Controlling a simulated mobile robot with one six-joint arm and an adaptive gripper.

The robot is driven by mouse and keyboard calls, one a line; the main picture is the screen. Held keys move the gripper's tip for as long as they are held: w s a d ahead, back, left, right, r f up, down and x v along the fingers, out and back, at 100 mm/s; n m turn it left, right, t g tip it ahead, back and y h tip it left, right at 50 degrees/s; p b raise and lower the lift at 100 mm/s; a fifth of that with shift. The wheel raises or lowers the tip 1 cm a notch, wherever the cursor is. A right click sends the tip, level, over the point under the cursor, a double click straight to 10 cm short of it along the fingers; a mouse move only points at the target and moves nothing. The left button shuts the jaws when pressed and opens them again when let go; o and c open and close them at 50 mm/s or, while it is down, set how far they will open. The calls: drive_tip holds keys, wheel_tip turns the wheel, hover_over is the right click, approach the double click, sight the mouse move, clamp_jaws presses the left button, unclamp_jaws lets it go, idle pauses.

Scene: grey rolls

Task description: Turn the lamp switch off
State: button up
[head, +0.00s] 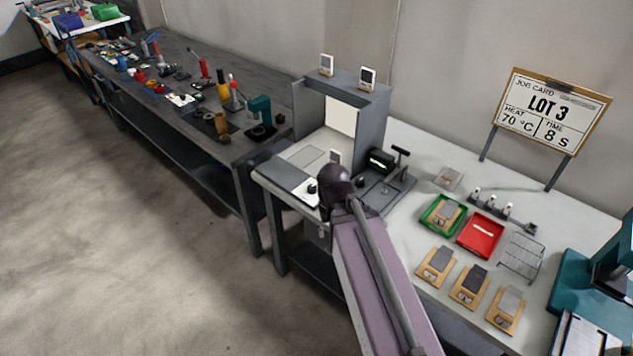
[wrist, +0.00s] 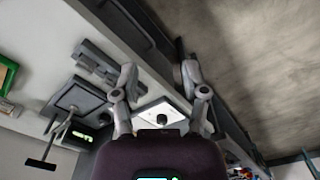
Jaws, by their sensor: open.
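A white plate with a black knob, which looks like the lamp switch (head: 306,191), sits at the front left corner of the light table, below a grey booth (head: 374,125) with a bright white inside panel (head: 341,115). In the wrist view the same switch plate (wrist: 150,110) shows between the bases of my fingers, with its black knob (wrist: 161,119) near the palm. My gripper (wrist: 158,74) is open, its two fingers apart with nothing between them. In the head view my dark wrist is right beside the plate and hides the fingers. I cannot tell whether anything touches the knob.
A black device with a green display (head: 381,160) and a lever press (head: 399,160) stand right of the booth. A green tray (head: 427,222), a red tray (head: 481,236) and wooden blocks lie further right. A dark bench (head: 225,151) with tools stands left; open floor lies in front.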

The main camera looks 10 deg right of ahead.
drive_tip(key=o, duration=0.4)
drive_tip(key=shift+w+d, duration=0.1)
drive_tip(key=shift+w, duration=0.05)
wheel_tip(320, 180, up, 2)
drive_tip(key=p, duration=0.2)
hover_over(312, 186)
drive_tip(key=shift+r+n, duration=0.15)
drive_tip(key=shift+n, duration=0.15)
wheel_tip(312, 186, down, 14)
drive_tip(key=b, duration=1.3)
drive_tip(key=shift+r, duration=0.15)
